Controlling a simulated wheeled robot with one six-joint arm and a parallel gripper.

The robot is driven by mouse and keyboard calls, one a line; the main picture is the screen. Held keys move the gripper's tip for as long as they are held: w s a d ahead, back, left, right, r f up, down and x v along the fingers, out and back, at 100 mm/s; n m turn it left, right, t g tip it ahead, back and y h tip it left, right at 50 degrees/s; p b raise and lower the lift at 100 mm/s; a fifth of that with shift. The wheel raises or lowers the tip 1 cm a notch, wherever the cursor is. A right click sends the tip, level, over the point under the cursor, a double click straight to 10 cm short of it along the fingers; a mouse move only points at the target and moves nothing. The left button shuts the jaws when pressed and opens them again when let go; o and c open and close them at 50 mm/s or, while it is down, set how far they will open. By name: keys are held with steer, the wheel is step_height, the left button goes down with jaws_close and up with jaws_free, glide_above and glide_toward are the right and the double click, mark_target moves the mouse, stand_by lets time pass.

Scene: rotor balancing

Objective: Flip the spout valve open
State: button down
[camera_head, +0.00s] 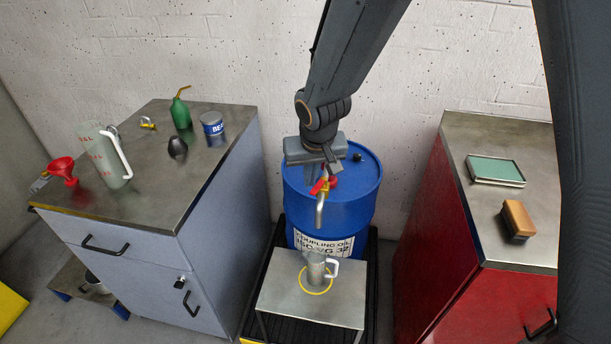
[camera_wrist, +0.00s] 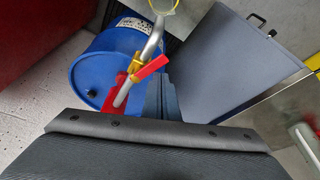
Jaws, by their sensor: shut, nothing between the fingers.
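The blue drum (camera_head: 350,200) stands against the back wall, with a metal spout (camera_head: 320,212) at its front. The spout valve has a red lever (camera_head: 323,185); in the wrist view the red lever (camera_wrist: 151,68) lies slanted across the pipe beside a yellow fitting (camera_wrist: 135,68). My gripper (camera_wrist: 163,78) is shut and empty, its fingertips right beside the lever's outer end. I cannot tell whether they touch. In the head view my gripper (camera_head: 312,178) hangs over the drum's front and partly hides the valve. A metal jug (camera_head: 315,270) stands under the spout.
The jug is on a small metal stand (camera_head: 280,300) with a yellow ring. A grey-blue cabinet (camera_head: 220,210) at left bears a funnel, pitcher, oil can and tin. A red cabinet (camera_head: 450,240) at right bears a green-topped box and a brush.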

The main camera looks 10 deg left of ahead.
steer(key=shift+s, duration=0.2)
steer(key=shift+s+a+b, duration=0.25)
steer(key=shift+s+b, duration=0.15)
steer(key=shift+s, duration=0.2)
steer(key=s+d+r+p, duration=0.1)
steer(key=d+r+p, duration=0.2)
steer(key=r+p, duration=0.6)
steer(key=shift+r+p, duration=0.25)
steer(key=shift+p, duration=0.2)
